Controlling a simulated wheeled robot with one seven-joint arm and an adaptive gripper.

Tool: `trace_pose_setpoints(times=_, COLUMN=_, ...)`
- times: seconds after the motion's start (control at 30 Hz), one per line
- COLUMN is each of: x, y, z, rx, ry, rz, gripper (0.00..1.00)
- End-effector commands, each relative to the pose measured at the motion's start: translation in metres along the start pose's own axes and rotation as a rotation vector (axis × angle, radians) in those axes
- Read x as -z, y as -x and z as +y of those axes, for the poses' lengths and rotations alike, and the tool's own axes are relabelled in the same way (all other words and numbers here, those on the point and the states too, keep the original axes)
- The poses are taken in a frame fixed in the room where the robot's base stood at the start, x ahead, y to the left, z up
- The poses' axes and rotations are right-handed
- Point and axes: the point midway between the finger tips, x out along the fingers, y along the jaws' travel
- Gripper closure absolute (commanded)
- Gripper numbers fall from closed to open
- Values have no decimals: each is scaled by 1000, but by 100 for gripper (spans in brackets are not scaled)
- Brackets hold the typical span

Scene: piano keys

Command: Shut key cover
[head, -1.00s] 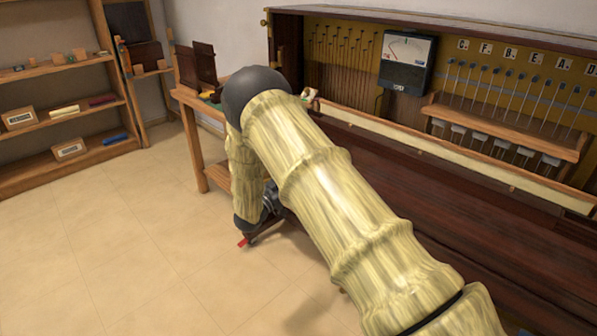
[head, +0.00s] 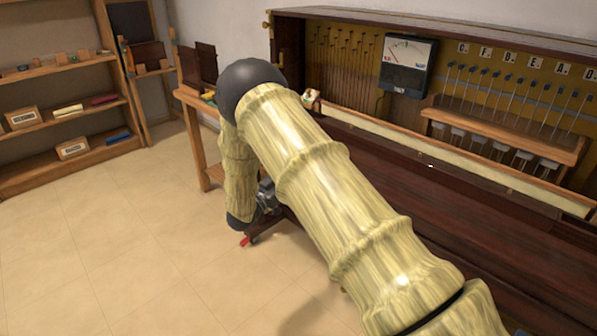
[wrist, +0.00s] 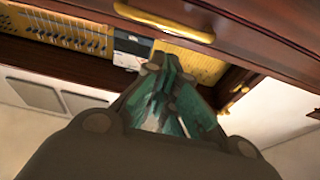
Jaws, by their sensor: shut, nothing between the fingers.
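The piano's dark red-brown wooden front (head: 440,190) runs along the right in the head view; I cannot tell which board there is the key cover. In the wrist view a brown wooden board (wrist: 255,35) with a brass handle (wrist: 165,20) crosses the top, perhaps the key cover. My gripper (wrist: 172,62) is shut and empty, its teal-padded fingertips together a little below that handle in the picture. I cannot tell whether they touch the board. In the head view my arm hides most of the gripper and the piano's near left end. No keys are clearly visible.
The open piano top shows a dial meter (head: 408,64) and a lettered panel (head: 528,62) above a pale rail (head: 440,160). A second brass piece (wrist: 238,97) is at right in the wrist view. Shelves (head: 60,105) stand at left; the tiled floor (head: 110,230) is clear.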

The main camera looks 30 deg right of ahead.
Motion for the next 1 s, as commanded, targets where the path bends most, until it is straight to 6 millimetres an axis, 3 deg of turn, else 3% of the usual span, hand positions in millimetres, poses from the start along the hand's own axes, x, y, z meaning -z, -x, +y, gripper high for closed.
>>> trace_pose_setpoints(times=0.03, x=-14, y=11, z=1, rx=3, ry=6, rz=-3, gripper=100)
trace_pose_setpoints(times=0.4, x=-51, y=58, z=1, rx=2, ry=5, rz=-2, gripper=100)
trace_pose_setpoints(times=0.83, x=-65, y=70, z=3, rx=20, ry=10, rz=-12, gripper=100)
trace_pose_setpoints(times=0.93, x=-84, y=73, z=9, rx=92, ry=34, rz=-50, gripper=100)
trace_pose_setpoints(times=1.0, x=-107, y=78, z=17, rx=175, ry=64, rz=-103, gripper=100)
